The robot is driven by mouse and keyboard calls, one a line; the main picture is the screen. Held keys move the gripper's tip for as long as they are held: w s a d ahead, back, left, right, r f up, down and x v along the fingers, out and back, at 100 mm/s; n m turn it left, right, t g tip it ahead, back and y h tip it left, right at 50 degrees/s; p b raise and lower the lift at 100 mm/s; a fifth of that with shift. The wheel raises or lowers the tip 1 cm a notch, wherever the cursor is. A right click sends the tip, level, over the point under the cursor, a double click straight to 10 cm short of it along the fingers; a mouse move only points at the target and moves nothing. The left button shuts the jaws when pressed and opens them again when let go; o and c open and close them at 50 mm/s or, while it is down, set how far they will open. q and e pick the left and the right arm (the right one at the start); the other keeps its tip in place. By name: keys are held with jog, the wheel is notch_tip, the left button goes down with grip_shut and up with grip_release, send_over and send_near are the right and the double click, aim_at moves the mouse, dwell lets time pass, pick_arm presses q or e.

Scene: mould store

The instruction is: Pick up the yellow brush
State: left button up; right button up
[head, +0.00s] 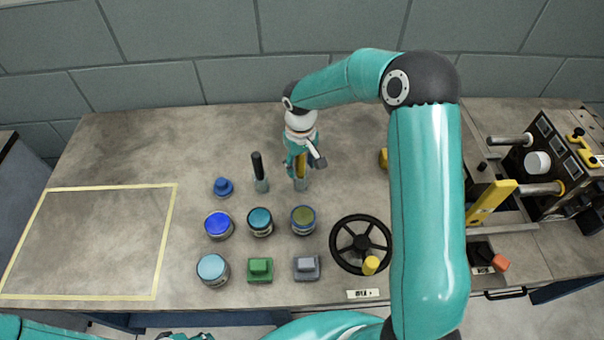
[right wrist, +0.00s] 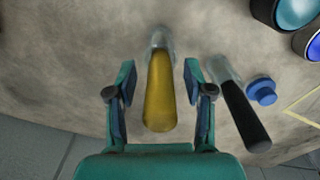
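The yellow brush (right wrist: 160,92) stands handle up in a small grey holder (right wrist: 159,40). My right gripper (right wrist: 155,85) is open, with one finger on each side of the yellow handle, and a gap shows on both sides. In the head view my right gripper (head: 301,165) is over the holder, and part of the yellow brush (head: 300,168) shows between its fingers. At the bottom edge of the head view, only a sliver of what looks like my left gripper (head: 186,337) shows, too little to tell its state.
A black-handled brush (head: 258,166) in a similar holder stands close on the left. The yellow-outlined area (head: 95,240) is empty.

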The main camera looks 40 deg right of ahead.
grip_shut()
jog(key=shift+r, duration=0.15)
notch_tip(320, 180, up, 20)
dwell(0.7)
